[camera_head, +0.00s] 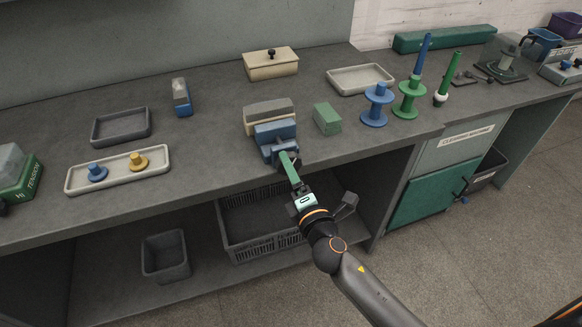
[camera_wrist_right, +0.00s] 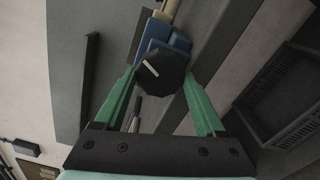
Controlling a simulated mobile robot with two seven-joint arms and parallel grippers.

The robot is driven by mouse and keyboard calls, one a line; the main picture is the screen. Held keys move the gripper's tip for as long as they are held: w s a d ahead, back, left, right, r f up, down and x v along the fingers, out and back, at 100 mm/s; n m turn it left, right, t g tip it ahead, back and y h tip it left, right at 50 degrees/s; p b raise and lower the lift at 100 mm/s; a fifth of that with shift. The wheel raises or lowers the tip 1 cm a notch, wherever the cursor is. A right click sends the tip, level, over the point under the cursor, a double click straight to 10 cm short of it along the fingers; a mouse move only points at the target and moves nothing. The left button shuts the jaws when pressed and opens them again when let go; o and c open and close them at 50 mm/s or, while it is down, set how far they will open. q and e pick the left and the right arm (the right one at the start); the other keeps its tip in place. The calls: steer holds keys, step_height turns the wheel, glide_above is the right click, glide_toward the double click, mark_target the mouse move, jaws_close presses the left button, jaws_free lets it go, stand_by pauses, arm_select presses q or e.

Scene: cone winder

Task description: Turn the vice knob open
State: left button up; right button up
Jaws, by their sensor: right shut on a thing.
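The blue vice (camera_head: 275,131) stands at the front edge of the bench, with a beige and grey block at its back. Its black, many-sided knob (camera_wrist_right: 163,72) faces the right wrist camera and bears a white line that slants. My right gripper (camera_head: 287,160) reaches up from the front, its green fingers at the knob. In the right wrist view the fingers lie on either side of the knob, shut on it. In the head view the knob is mostly hidden behind a finger. My left gripper is not in view.
A green block (camera_head: 327,118) stands just right of the vice, with blue (camera_head: 377,104) and green (camera_head: 409,98) spools beyond. A pale tray (camera_head: 118,171) with two small spools lies left. A dark crate (camera_head: 262,243) sits below the bench edge.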

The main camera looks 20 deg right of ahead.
steer(key=n+p, duration=0.1)
steer(key=n, duration=0.4)
steer(key=shift+r, duration=0.1)
steer(key=shift+n, duration=0.4)
steer(key=o, duration=1.3)
steer(key=shift+s+f, duration=0.1)
steer(key=shift+f, duration=0.1)
steer(key=s+b, duration=0.1)
steer(key=s, duration=0.5)
steer(key=s+b, duration=0.1)
steer(key=s, duration=0.5)
steer(key=shift+s+d+r, duration=0.1)
steer(key=shift+s+d, duration=0.05)
steer(key=shift+d, duration=0.05)
